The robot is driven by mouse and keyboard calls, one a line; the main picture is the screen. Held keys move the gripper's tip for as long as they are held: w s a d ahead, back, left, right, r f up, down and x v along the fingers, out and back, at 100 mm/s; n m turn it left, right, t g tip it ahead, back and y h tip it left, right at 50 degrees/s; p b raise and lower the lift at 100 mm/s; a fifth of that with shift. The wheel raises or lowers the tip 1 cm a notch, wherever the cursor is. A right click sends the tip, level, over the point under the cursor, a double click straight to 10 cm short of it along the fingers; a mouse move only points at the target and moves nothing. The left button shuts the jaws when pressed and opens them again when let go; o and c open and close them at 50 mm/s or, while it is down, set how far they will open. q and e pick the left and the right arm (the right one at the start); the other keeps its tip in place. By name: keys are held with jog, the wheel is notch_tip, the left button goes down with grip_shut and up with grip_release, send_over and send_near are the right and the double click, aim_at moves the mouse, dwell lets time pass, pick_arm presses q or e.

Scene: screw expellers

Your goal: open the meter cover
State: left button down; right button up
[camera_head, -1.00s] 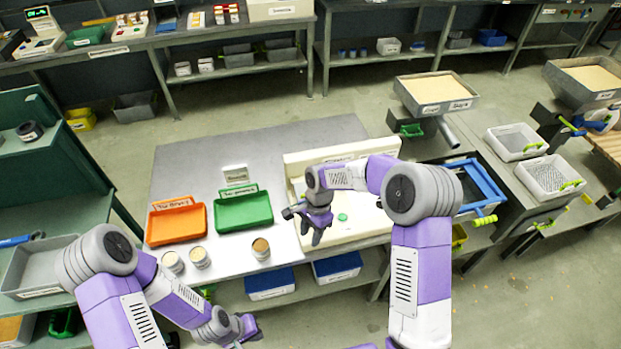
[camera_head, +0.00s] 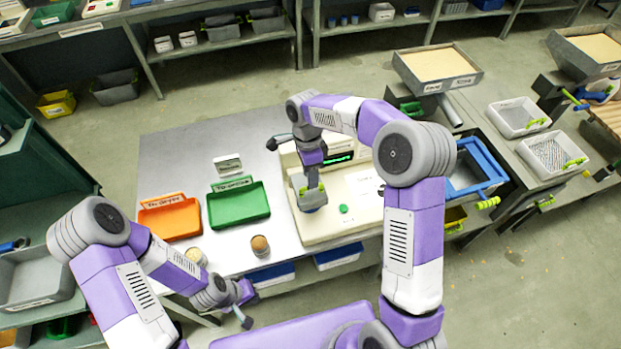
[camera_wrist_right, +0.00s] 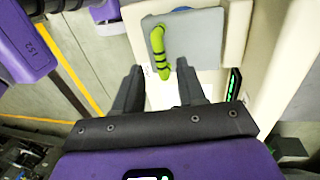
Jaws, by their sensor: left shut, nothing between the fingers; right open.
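The cream meter (camera_head: 345,222) stands on the right part of the metal table, with a lit green display (camera_head: 341,158) and a round green button (camera_head: 344,209). Its grey cover (camera_head: 309,201) is down at the left end of the meter and partly hidden by my right gripper (camera_head: 309,181). In the right wrist view, the grey cover (camera_wrist_right: 204,35) has a green handle (camera_wrist_right: 158,48). My right gripper (camera_wrist_right: 160,82) is open, its fingertips just short of the handle, nothing held. My left gripper (camera_head: 245,306) is shut and empty, low by the table's front edge.
An orange tray (camera_head: 170,222) and a green tray (camera_head: 240,207) lie left of the meter. A brown-filled cup (camera_head: 260,246) stands in front of them, and another cup (camera_head: 196,257) is near my left arm. Blue bins sit under the table.

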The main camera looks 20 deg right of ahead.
jog(key=shift+s+f, duration=0.25)
jog(key=shift+f, duration=1)
grip_shut()
